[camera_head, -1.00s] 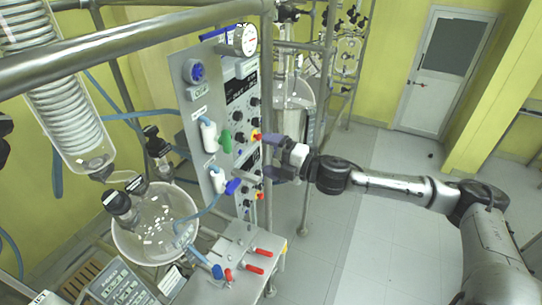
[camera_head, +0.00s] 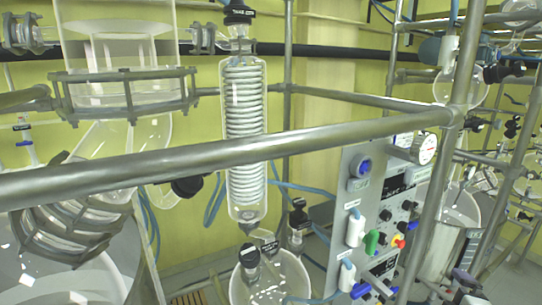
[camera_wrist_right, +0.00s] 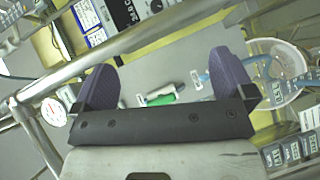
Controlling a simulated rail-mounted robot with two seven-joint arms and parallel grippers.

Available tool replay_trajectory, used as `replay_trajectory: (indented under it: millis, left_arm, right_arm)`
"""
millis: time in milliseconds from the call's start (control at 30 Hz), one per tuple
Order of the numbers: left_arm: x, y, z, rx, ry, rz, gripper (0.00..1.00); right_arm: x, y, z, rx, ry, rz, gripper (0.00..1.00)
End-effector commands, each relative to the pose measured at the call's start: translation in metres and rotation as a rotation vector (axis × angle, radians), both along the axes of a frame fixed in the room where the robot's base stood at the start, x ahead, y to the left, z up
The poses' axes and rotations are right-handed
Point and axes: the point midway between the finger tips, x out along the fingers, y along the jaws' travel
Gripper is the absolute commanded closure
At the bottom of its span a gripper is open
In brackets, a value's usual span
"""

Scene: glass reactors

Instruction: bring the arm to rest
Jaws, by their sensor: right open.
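My right gripper (camera_wrist_right: 167,84) is open, with its two purple fingers apart and nothing between them in the right wrist view. Beyond the fingers, that view shows the grey control panel (camera_wrist_right: 190,62) with a green-and-white valve handle (camera_wrist_right: 161,97). In the head view only a small part of what looks like the right gripper (camera_head: 464,282) shows at the bottom, right of the control panel (camera_head: 345,210). The rest of the right arm is out of the head view. My left gripper is in neither view.
A metal rail (camera_head: 230,155) crosses the head view in front of the panel. A coiled glass condenser (camera_head: 245,140) hangs above a round glass vessel (camera_head: 270,285). More glassware and frame posts stand on both sides.

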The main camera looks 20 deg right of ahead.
Motion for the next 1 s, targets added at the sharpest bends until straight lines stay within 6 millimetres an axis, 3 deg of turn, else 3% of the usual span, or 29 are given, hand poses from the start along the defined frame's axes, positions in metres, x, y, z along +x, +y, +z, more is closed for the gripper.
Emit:
replay_trajectory:
  millis: [167, 267, 400, 500, 700, 1000]
  left_arm:
    - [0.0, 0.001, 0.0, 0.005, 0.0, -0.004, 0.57]
    - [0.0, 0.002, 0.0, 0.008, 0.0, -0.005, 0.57]
    - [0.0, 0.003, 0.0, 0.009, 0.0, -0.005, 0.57]
    - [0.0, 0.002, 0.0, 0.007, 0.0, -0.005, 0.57]
    - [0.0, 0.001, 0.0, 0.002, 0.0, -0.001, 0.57]
    - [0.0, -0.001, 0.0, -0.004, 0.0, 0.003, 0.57]
  right_arm:
    - [-0.045, 0.027, -0.071, 0.196, 0.122, -0.171, 0.0]
    - [-0.074, 0.055, -0.114, 0.316, 0.21, -0.238, 0.0]
    - [-0.118, 0.109, -0.171, 0.505, 0.337, -0.288, 0.0]
    - [-0.146, 0.153, -0.201, 0.65, 0.405, -0.29, 0.0]
    - [-0.188, 0.223, -0.234, 0.883, 0.496, -0.309, 0.0]
    - [-0.237, 0.285, -0.265, 1.103, 0.607, -0.399, 0.0]
